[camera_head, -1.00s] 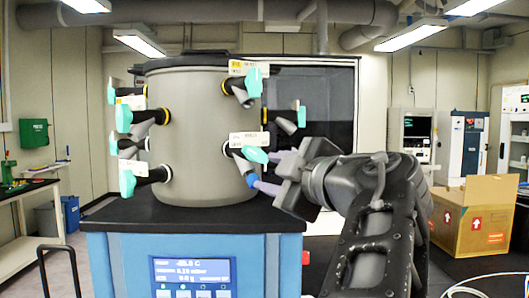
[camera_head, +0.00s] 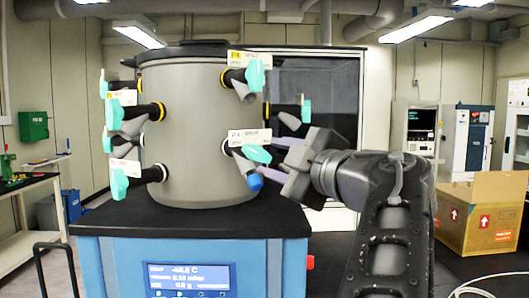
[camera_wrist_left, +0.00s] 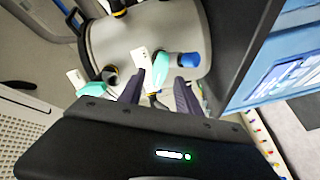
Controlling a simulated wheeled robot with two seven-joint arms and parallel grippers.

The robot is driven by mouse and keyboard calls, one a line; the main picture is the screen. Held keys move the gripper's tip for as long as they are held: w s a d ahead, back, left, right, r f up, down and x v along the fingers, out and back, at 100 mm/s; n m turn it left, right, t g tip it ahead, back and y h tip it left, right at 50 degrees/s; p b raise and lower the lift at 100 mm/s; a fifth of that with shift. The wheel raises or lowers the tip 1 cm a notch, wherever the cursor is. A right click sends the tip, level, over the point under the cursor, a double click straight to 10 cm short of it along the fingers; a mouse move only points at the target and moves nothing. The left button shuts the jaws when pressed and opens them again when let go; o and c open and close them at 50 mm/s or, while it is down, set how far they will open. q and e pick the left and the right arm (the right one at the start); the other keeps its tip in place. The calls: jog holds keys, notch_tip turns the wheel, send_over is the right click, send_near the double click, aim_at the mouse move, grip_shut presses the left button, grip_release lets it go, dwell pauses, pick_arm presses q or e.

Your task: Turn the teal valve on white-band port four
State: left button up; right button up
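The valve at the lower right front of the grey drum (camera_head: 200,120) has a teal handle (camera_head: 257,154). Its port (camera_head: 232,149) has a white band, a paper label (camera_head: 249,136) above and a blue-capped end (camera_head: 255,182) below. The label text is too small to read surely. My left gripper (camera_head: 272,162) is just right of this valve, its two purple-grey fingers spread and pointing at it. In the left wrist view the fingers (camera_wrist_left: 160,93) are apart, with the teal handle (camera_wrist_left: 158,72) between or just beyond their tips. Contact cannot be told. My right gripper is not in view.
Other teal-handled valves stick out close by: one above (camera_head: 255,76), one behind at right (camera_head: 306,111), and several at left (camera_head: 115,146). The drum stands on a blue cabinet with a black top (camera_head: 180,222) and a display (camera_head: 188,276). An open cardboard box (camera_head: 478,215) stands at right.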

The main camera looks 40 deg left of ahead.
aim_at(260, 154)
pick_arm(q)
jog(key=x, duration=0.4)
jog(key=shift+p, duration=0.4)
grip_shut()
